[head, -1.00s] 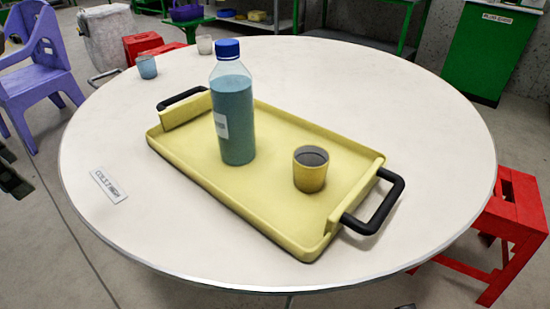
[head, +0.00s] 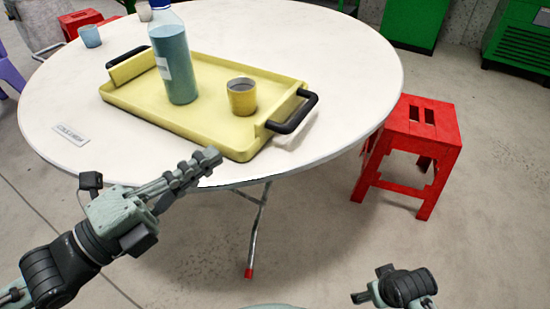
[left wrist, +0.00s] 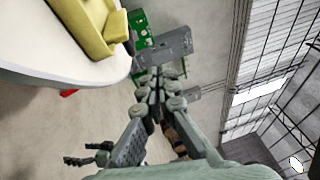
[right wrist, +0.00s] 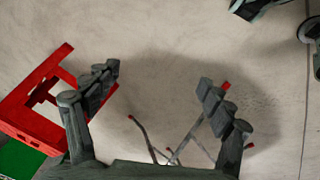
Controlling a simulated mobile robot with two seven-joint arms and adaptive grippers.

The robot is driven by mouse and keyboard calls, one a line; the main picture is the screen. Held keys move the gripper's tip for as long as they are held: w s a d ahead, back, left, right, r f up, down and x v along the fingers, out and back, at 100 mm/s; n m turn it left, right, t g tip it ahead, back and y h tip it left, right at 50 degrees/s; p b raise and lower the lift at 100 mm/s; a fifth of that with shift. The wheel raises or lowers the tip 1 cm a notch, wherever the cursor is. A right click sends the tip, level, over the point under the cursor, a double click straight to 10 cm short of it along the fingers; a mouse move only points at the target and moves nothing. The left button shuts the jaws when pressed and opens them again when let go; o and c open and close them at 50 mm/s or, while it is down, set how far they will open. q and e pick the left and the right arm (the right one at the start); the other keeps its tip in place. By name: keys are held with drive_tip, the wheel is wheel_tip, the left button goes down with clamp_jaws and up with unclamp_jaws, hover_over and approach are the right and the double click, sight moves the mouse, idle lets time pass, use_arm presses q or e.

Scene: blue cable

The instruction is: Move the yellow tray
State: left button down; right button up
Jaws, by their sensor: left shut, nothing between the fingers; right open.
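The yellow tray (head: 205,124) lies flat on the round white table, with a black handle at each end. A bottle of blue-green liquid (head: 175,65) and a yellow cup (head: 242,97) stand on it. Part of the tray (left wrist: 85,25) also shows at the top left of the left wrist view. My left gripper (head: 208,160) is shut and empty, in front of the table's near edge and apart from the tray. My right gripper (right wrist: 160,80) is open and empty over the floor, right of the table; in the head view only part of it shows, at the bottom.
The white table (head: 330,60) has free surface right of and behind the tray. A small label (head: 71,135) and a blue cup (head: 89,36) are on its left side. A red stool (head: 415,145) stands right of the table. Green cabinets stand behind.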

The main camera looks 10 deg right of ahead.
use_arm(q)
wheel_tip(320, 180, down, 4)
drive_tip(key=s+d+n+y, duration=0.1)
drive_tip(key=s, duration=0.1)
drive_tip(key=shift+g, duration=0.4)
drive_tip(key=x, duration=0.4)
drive_tip(key=w+a+p+x, duration=0.1)
drive_tip(key=x, duration=0.3)
drive_tip(key=w+x, duration=0.1)
drive_tip(key=x, duration=0.3)
drive_tip(key=shift+w+a+f+p, duration=0.2)
drive_tip(key=shift+f+p, duration=0.1)
drive_tip(key=shift+f, duration=0.05)
drive_tip(key=shift+w, duration=0.35)
use_arm(e)
wheel_tip(320, 180, down, 4)
drive_tip(key=shift+s+a+r, duration=0.1)
drive_tip(key=shift+s+r, duration=0.05)
drive_tip(key=shift+r, duration=0.1)
